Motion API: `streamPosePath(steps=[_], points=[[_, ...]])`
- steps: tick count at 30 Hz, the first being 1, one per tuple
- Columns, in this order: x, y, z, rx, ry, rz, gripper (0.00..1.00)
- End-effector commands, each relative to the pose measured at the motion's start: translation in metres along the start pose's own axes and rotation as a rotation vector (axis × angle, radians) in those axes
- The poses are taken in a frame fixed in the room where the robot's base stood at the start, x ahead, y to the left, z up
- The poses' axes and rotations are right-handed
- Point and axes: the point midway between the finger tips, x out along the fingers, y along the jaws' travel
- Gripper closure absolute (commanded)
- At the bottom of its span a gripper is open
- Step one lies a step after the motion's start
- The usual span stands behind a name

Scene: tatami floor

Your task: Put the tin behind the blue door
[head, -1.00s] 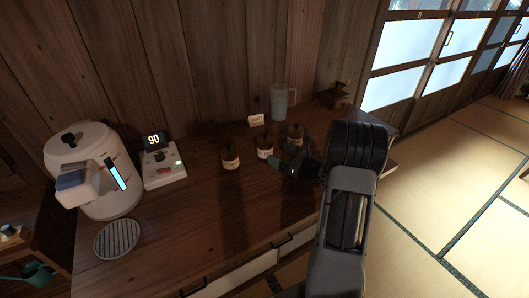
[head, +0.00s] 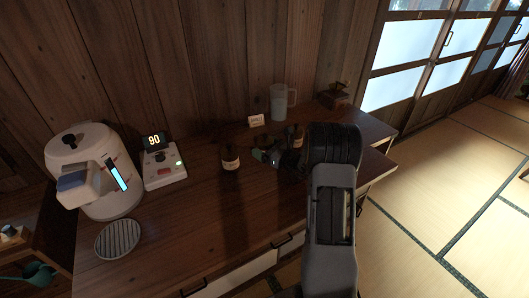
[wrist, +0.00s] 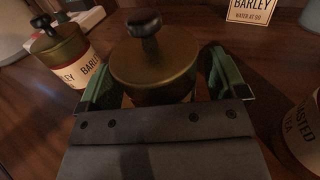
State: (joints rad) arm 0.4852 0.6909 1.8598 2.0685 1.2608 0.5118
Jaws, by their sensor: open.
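A tin with a brass lid and black knob (wrist: 150,62) stands between the two green fingers of my open gripper (wrist: 165,84) in the wrist view. Its label is hidden by the gripper body. A second tin, labelled "BARLEY" (wrist: 66,55), stands to its left; it seems to be the tin (head: 230,158) left of my gripper (head: 267,157) in the head view. A third tin (head: 297,136) stands behind my gripper; the wrist view shows part of a tin with a "ROASTED" label (wrist: 305,128) at right. No blue door is in view.
On the wooden counter (head: 190,225) are a white dispenser (head: 95,160), a device reading 90 (head: 163,172), a round grate (head: 117,239), a clear jug (head: 281,103) and a "BARLEY" card (wrist: 252,10).

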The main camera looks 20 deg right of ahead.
Motion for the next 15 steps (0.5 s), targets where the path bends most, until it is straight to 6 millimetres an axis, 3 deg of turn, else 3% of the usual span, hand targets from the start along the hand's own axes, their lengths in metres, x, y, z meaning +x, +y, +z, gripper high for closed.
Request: streamPosePath(steps=[2,15], points=[[-0.0002,0.0000,0.0000,0.000,0.000,0.000,0.11],[-0.0004,0.0001,0.0001,0.000,0.000,0.000,0.53]])
